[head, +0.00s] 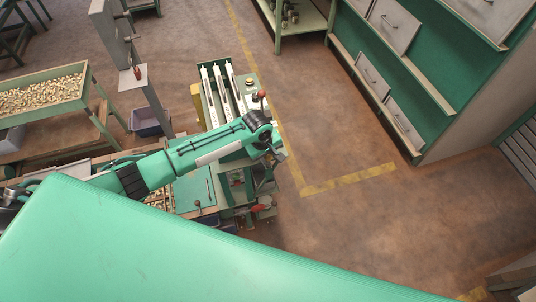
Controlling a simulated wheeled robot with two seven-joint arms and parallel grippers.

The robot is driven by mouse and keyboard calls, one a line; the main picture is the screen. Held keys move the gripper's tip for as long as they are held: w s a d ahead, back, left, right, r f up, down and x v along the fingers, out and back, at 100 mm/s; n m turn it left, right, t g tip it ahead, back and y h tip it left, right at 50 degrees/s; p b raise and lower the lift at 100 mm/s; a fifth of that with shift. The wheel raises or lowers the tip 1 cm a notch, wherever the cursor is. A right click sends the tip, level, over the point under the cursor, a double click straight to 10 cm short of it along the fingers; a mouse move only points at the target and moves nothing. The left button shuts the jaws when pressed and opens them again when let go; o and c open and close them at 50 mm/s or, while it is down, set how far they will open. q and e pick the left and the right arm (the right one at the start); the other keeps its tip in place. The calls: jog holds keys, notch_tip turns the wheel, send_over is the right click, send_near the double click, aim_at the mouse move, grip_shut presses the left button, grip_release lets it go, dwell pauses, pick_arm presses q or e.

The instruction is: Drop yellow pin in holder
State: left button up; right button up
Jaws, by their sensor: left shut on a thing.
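My left arm reaches in from the left across the workbench, and its wrist bends down at the bench's right side. My left gripper (264,181) is small and partly hidden under the wrist, beside the bench's right edge. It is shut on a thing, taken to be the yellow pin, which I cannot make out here. I cannot pick out the pin holder for certain; the arm covers part of the bench. A green rack (205,98) with several long pale channels stands at the bench's far end. My right gripper is not in view.
A green hopper tray (86,72) full of small tan parts stands at left. A blue-grey bin (150,122) sits on the floor behind the arm. A green cabinet with grey drawers (391,24) stands at right. The floor between bench and cabinet is clear.

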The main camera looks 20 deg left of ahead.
pick_arm(q)
jog(key=shift+f, duration=0.25)
jog(key=o, duration=1.1)
jog(key=shift+r, duration=0.1)
jog(key=r+b, duration=0.1)
jog(key=r, duration=0.3)
jog(key=s+a+r+b, duration=0.1)
jog(key=r, duration=0.4)
jog(key=s+a+r+b, duration=0.1)
jog(key=r, duration=0.3)
jog(key=shift+r, duration=0.2)
jog(key=shift+d, duration=0.1)
